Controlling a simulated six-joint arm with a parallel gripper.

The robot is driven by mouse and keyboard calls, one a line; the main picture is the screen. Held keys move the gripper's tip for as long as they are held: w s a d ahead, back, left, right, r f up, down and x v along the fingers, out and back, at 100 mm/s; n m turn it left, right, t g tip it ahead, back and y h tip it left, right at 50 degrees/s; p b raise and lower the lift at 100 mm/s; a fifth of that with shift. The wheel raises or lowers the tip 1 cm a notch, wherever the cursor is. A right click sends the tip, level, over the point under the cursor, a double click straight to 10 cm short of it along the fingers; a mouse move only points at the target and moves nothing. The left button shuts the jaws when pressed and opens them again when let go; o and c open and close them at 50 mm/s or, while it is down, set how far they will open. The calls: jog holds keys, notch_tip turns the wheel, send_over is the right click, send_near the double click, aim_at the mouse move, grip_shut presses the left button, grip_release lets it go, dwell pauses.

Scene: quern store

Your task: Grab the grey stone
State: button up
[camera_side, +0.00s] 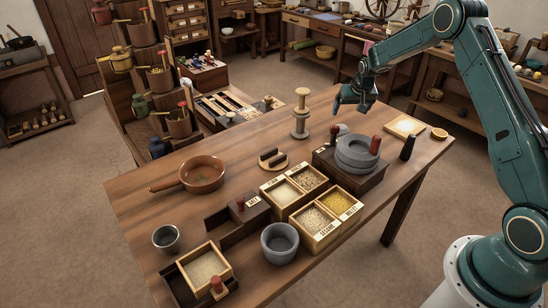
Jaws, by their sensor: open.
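The grey stone (357,152) is a round quern stone with a hollowed top and a reddish-brown upright handle (375,145). It sits on a dark square base (335,172) toward the right of the table. My gripper (349,108) is open and points down above the stone, slightly behind it in the picture. There is a clear gap between its fingers and the stone. Nothing shows between the fingers.
On the wooden table (150,205), a divided grain box (290,232) and a grey stone bowl (279,242) stand in front of the quern. A pale turned post (300,115) stands to its left.

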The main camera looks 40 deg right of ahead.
aim_at(342, 128)
jog(key=shift+x, duration=4.1)
jog(key=shift+x, duration=2.6)
jog(key=c, duration=1.2)
jog(key=shift+c, duration=0.5)
jog(key=shift+r, duration=0.1)
